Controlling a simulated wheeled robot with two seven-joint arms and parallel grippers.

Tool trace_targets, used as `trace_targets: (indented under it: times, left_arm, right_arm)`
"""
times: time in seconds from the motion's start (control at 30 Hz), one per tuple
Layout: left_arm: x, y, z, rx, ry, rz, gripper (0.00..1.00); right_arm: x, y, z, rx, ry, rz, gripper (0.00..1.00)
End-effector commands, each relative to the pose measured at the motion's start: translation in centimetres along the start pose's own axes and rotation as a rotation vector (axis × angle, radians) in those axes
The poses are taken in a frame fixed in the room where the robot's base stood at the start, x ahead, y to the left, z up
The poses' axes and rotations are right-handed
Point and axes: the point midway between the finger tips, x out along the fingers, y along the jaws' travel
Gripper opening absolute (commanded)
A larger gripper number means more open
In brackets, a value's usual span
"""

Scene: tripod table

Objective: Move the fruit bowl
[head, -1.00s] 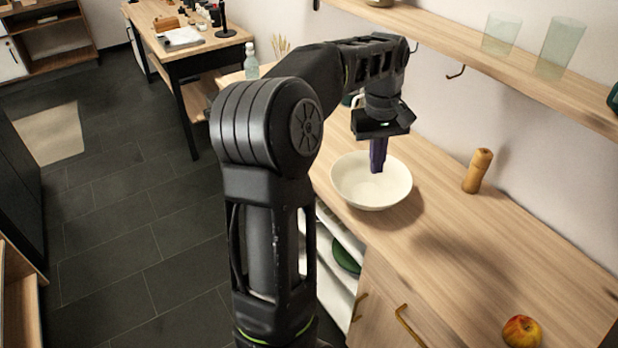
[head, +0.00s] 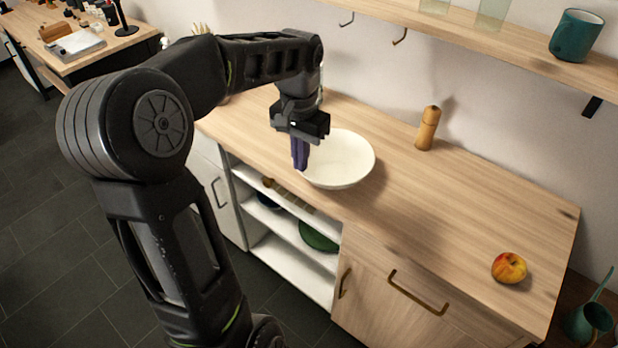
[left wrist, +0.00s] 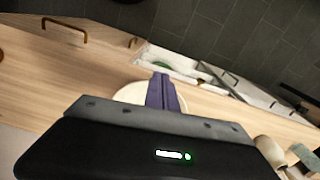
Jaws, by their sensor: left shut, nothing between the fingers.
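The fruit bowl (head: 345,160) is a wide, white, empty-looking bowl on the wooden counter. In the left wrist view its rim (left wrist: 130,94) shows partly behind the fingers, and the rest is hidden by the gripper body. My left gripper (head: 300,168) points down at the bowl's left rim, its purple fingers shut with nothing between them. In the head view the fingers overlap the rim; I cannot tell whether they touch it. The fingers also show in the left wrist view (left wrist: 162,92). My right gripper is not in view.
A red-yellow apple (head: 509,268) lies near the counter's front right. A wooden mill (head: 428,128) stands behind the bowl, by the wall. A shelf with a teal mug (head: 577,35) and glasses runs above. The counter (head: 430,205) between bowl and apple is clear.

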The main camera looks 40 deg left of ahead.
Motion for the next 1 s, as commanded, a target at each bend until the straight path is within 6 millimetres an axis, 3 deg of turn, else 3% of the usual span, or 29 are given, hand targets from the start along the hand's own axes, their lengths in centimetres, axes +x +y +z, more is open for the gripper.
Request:
trace_targets:
  times: [0.17,0.37,0.77,1.0]
  left_arm:
    - [0.4,0.0,0.0,-0.001,-0.002,0.000,0.00]
    - [2.2,0.0,0.1,-0.001,-0.004,0.001,0.00]
    - [9.9,0.1,0.1,-0.001,-0.006,0.002,0.00]
    - [9.8,0.0,-3.2,-0.001,-0.001,0.001,0.00]
  right_arm:
    - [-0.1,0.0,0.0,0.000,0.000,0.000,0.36]
    - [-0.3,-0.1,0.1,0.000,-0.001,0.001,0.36]
    - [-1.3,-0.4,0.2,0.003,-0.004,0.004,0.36]
    - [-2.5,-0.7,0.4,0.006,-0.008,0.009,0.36]
